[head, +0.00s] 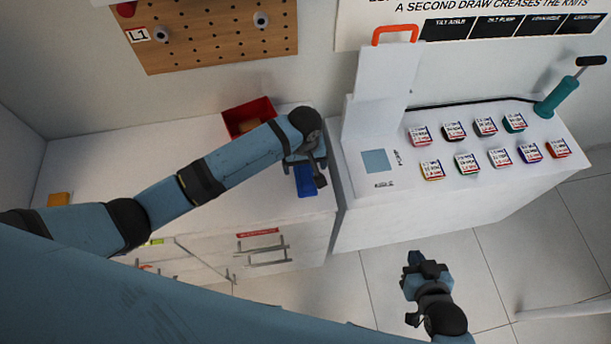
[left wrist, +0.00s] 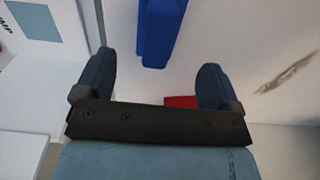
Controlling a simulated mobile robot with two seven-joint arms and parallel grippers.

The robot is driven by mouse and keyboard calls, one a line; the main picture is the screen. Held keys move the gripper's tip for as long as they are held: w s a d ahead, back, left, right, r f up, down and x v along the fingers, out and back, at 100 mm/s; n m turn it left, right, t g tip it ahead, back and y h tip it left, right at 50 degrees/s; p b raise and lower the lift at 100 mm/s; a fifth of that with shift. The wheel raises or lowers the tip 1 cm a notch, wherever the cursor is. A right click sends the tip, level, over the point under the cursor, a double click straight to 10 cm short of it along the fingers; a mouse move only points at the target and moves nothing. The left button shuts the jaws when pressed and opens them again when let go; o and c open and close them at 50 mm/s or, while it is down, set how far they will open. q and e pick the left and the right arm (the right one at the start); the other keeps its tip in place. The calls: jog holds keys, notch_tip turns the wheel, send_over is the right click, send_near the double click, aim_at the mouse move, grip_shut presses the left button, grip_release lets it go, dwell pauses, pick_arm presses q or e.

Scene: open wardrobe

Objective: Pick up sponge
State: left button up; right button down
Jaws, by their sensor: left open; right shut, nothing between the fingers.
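A blue block-like object (head: 306,182) lies on the white counter near its right end; I cannot tell if it is the sponge. My left gripper (head: 304,168) is above and beside it, fingers open. In the left wrist view the blue object (left wrist: 160,30) lies beyond the open fingertips of the left gripper (left wrist: 155,75), with nothing held between them. A small orange-yellow block (head: 58,199) lies at the counter's far left and could also be a sponge. My right gripper (head: 422,264) is shut and empty, over the floor in front of the cabinets.
A red bin (head: 249,113) with something brown inside stands behind my left arm. Drawer handles (head: 262,252) project from the counter front.

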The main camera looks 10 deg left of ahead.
aim_at(305, 173)
pick_arm(q)
jog(key=shift+d+f+p, duration=0.15)
jog(key=shift+f+p, duration=0.2)
jog(key=shift+f, duration=3.15)
jog(key=c, duration=1)
jog(key=shift+r, duration=0.1)
notch_tip(305, 173, up, 20)
jog(key=shift+f+b, duration=0.1)
jog(key=shift+b, duration=0.25)
jog(key=shift+o, duration=0.4)
